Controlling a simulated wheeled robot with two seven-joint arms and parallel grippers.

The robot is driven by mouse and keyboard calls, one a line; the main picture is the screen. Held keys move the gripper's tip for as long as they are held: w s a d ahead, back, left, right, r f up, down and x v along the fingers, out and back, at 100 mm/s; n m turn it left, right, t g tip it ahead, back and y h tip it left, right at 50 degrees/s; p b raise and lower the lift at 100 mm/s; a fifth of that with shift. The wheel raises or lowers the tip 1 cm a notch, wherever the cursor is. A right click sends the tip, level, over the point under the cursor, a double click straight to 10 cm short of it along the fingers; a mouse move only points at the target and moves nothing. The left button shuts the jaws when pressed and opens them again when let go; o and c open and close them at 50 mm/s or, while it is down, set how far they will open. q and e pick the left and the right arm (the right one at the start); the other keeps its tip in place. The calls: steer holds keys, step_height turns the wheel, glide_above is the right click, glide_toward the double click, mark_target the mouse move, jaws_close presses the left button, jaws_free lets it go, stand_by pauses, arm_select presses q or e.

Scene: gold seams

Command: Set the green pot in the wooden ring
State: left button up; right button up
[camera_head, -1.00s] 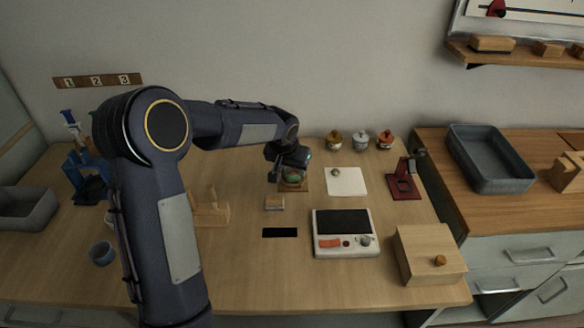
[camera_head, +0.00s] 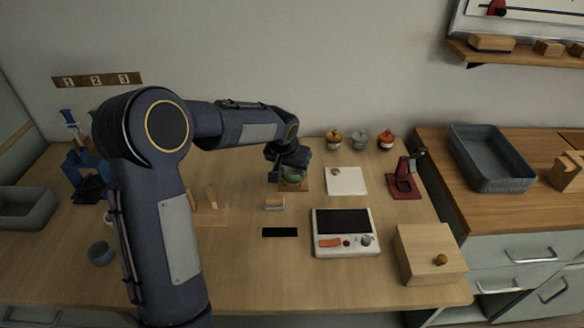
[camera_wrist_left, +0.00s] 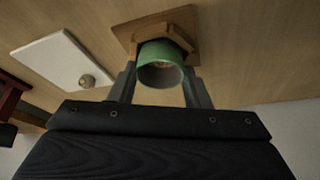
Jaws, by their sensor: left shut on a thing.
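The green pot (camera_head: 293,178) is at the far middle of the table. In the left wrist view the pot (camera_wrist_left: 160,62) has its open mouth toward the camera. My left gripper (camera_wrist_left: 160,72) is shut on it, one finger on each side. In the head view the gripper (camera_head: 287,170) comes down from behind the pot and partly hides it. The wooden ring (camera_wrist_left: 155,27) lies on a brown base around the pot's lower end. Whether the pot rests fully down in it, I cannot tell. My right gripper is not in view.
A white plate with a small knob (camera_head: 346,181) lies right of the ring. A white device with a dark screen (camera_head: 345,232) and a dark red stand (camera_head: 404,182) stand to the right.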

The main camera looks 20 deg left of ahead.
arm_select(q)
steer(key=shift+f, duration=0.25)
stand_by(0.5)
steer(key=o, duration=1)
steer(key=shift+o, duration=0.2)
steer(key=shift+r, duration=0.15)
steer(key=shift+p+v, duration=1.05)
steer(key=shift+v, duration=1.4)
steer(key=v, duration=0.7)
steer(key=shift+r, duration=0.3)
